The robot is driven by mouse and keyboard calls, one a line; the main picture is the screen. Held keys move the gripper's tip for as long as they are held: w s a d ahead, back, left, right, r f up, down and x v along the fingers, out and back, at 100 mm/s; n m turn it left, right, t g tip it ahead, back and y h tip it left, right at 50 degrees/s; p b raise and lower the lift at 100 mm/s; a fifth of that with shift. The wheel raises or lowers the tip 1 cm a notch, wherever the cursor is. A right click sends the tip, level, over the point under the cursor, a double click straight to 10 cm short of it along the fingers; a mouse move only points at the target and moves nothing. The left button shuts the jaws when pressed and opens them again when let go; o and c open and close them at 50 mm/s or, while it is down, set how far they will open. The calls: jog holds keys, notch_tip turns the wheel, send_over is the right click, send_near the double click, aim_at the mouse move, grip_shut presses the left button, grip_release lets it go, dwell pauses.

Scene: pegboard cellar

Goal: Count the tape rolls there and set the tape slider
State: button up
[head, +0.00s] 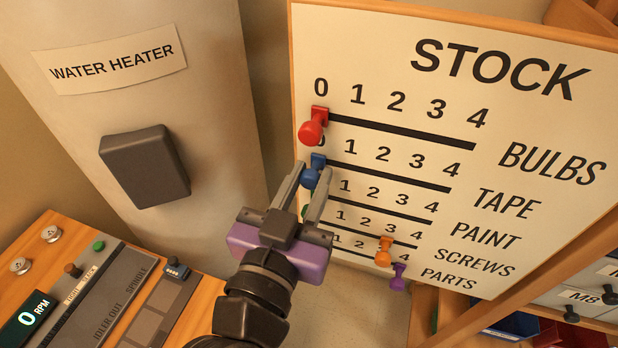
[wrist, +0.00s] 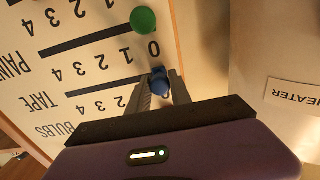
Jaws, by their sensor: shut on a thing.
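The blue tape slider knob (head: 311,178) is at the left end of the TAPE track, at 0, on the STOCK board (head: 400,40). My gripper (head: 314,174) is shut on it, one finger on each side. In the wrist view the blue knob (wrist: 159,82) sits between the fingertips, just by the 0. The TAPE track (head: 395,174) runs right of it, marked up to 4, with no other knob on it. No tape rolls are visible in either view.
A red knob (head: 311,128) is at 0 on BULBS just above. A green knob (wrist: 143,20) is near 0 on PAINT. An orange knob (head: 384,250) and a purple knob (head: 398,277) sit lower right. The water heater (head: 150,90) and a control panel (head: 90,295) are left.

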dwell(0.4)
jog(key=shift+s+d+b, duration=0.15)
jog(key=shift+s+d, duration=0.6)
jog(key=shift+d, duration=1.35)
jog(key=shift+s+d+b, duration=0.1)
jog(key=shift+s+d, duration=0.7)
jog(key=shift+d, duration=1.25)
jog(key=shift+s+d+b, duration=0.15)
jog(key=shift+s+d, duration=0.6)
jog(key=shift+d, duration=1.35)
jog(key=shift+s+d+r+p, duration=0.1)
jog(key=shift+s+d+p, duration=0.2)
jog(key=shift+d+p, duration=0.65)
jog(key=shift+s+d+p, duration=0.3)
jog(key=shift+d+p, duration=0.45)
jog(key=shift+p, duration=0.25)
jog(key=o, duration=1.8)
jog(key=shift+s, duration=0.25)
jog(key=p+v, duration=0.3)
jog(key=v, duration=0.6)
